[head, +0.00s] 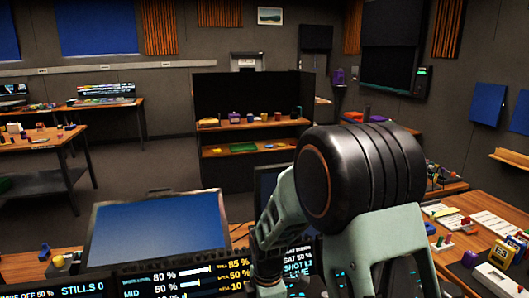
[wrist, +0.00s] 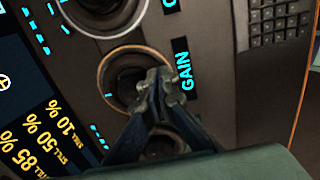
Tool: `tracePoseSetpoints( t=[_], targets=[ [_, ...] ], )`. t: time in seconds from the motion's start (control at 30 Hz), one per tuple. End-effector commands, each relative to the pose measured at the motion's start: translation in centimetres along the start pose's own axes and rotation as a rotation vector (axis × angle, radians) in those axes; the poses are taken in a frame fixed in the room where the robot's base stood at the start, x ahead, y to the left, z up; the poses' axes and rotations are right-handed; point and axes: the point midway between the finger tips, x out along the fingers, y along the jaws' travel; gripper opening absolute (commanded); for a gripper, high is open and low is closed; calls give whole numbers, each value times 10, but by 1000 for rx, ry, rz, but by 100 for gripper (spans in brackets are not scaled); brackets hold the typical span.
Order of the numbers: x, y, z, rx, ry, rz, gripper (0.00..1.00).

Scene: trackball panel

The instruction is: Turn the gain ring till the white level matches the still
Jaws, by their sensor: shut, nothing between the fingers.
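The gain ring (wrist: 109,80) is a dark ring with a thin copper-coloured rim, beside the cyan GAIN label (wrist: 184,72) in the wrist view. My gripper (wrist: 160,78) is shut and empty, and its fingertips appear over the ring's right part, hiding some of it. I cannot tell whether they touch it. In the head view the level readout (head: 180,276) shows 80 % on the top line, with a white bar, and 85 % to its right. The wrist view also shows the STILL 85 % figure (wrist: 22,158). The ring is out of sight in the head view.
Another ring (wrist: 103,14) lies above the gain ring in the wrist view, and a further round control (wrist: 160,146) lies below, partly behind my fingers. A keypad (wrist: 278,20) is at upper right. A blue monitor (head: 158,236) stands behind the panel in the head view.

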Motion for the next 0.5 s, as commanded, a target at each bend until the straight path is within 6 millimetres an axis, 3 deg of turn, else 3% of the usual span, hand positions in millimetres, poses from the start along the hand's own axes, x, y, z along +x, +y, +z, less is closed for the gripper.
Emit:
tracePoseSetpoints(
  t=[0.5],
  targets=[
    [7, 0, 0, 0, 0, 0, 0]
  ],
)
